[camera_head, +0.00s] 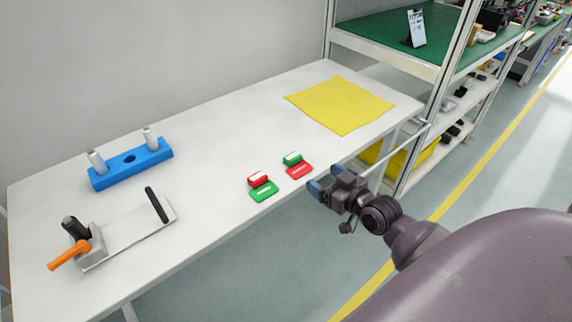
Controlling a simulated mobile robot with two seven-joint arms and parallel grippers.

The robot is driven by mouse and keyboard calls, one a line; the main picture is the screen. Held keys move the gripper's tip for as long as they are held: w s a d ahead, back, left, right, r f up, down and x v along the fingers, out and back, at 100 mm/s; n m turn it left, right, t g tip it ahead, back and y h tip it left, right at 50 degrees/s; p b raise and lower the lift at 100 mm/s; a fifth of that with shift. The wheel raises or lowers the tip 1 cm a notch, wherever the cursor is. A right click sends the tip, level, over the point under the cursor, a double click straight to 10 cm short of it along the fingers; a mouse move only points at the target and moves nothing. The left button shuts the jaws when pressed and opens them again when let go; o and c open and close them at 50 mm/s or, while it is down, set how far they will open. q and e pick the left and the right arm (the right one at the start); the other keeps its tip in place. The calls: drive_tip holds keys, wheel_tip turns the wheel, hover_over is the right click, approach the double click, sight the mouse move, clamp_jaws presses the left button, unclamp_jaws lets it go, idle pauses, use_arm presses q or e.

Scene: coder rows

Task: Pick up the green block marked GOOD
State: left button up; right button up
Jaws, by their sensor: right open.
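The green block (292,158) sits on the white table near its front edge, with a pale label on top that is too small to read. It stands just behind a flat red card (299,171). A red block (258,180) with a pale label stands to its left, just behind a flat green card (264,191). My right gripper (326,179) is open and empty. In the picture it is right of and below the green block, by the table's front edge, apart from the blocks. My left gripper is not in view.
A yellow mat (340,104) lies at the table's far right. A blue fixture (131,165) with two grey pegs and a clamp with an orange handle (69,255) are on the left. Shelving (392,63) stands beyond the right end. The middle of the table (215,165) is clear.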

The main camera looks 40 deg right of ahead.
sight(297, 158)
drive_tip(key=w, duration=0.3)
drive_tip(key=w+f, duration=0.1)
drive_tip(key=w, duration=0.1)
drive_tip(key=shift+w+b, duration=0.2)
drive_tip(key=shift+b, duration=0.2)
drive_tip(key=shift+w, duration=0.35)
drive_tip(key=w, duration=0.2)
drive_tip(key=w+b, duration=0.1)
drive_tip(key=shift+w+a+f, duration=0.2)
drive_tip(key=shift+w+f, duration=0.05)
drive_tip(key=shift+w, duration=0.8)
